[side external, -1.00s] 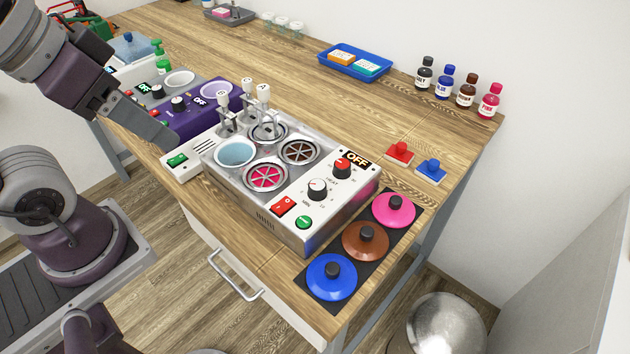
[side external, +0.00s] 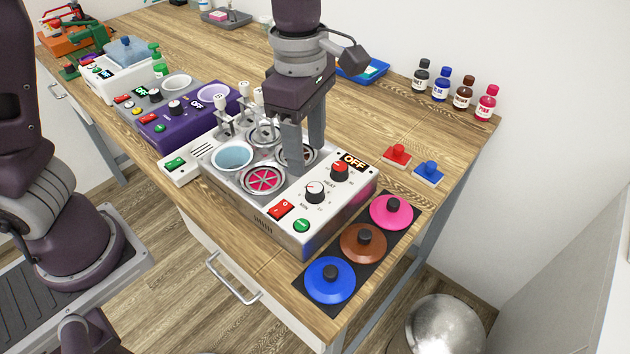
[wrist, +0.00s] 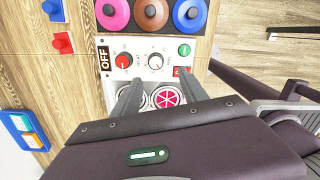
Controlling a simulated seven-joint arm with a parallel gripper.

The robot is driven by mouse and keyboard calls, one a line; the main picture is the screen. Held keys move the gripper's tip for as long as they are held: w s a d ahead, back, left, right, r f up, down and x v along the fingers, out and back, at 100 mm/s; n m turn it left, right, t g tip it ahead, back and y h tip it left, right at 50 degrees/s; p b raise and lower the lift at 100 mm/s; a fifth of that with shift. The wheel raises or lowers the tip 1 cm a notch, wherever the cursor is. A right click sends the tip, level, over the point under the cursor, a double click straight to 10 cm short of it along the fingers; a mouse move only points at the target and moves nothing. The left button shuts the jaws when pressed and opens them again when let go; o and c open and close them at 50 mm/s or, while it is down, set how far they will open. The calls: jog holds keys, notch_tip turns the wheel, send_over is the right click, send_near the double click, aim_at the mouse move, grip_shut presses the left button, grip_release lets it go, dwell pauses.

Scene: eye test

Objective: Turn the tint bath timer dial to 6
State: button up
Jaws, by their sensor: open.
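The tint bath (side external: 283,222) is a white and metal box on the bench with round wells. The timer dial also shows in the wrist view (wrist: 155,58), beside the red dial (wrist: 123,60). The timer's setting is too small to read. The display (side external: 354,160) reads OFF. My gripper (side external: 304,160) is open and empty, pointing down above the wells, behind the timer dial and apart from it. In the wrist view its fingers (wrist: 161,82) frame the wells below the dials.
A red switch (side external: 281,209) and a green button (side external: 302,225) sit near the timer dial. Upright levers (side external: 221,116) stand at the bath's back. Pink, brown and blue lids (side external: 330,280) lie in front. A purple machine (side external: 190,122) stands left. Dye bottles (side external: 441,84) stand at the back right.

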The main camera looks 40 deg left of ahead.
aim_at(315, 188)
jog(key=shift+w+d+f+n+y, duration=0.15)
jog(key=shift+w+d+f+n, duration=0.1)
jog(key=shift+f+n, duration=0.25)
jog(key=shift+w+d+f+n+y, duration=0.15)
jog(key=shift+w+d+f+n, duration=0.15)
jog(key=shift+f, duration=0.3)
notch_tip(315, 188, down, 6)
jog(key=shift+s+a+f, duration=0.1)
jog(key=shift+f, duration=0.1)
jog(key=shift+c, duration=0.4)
grip_shut()
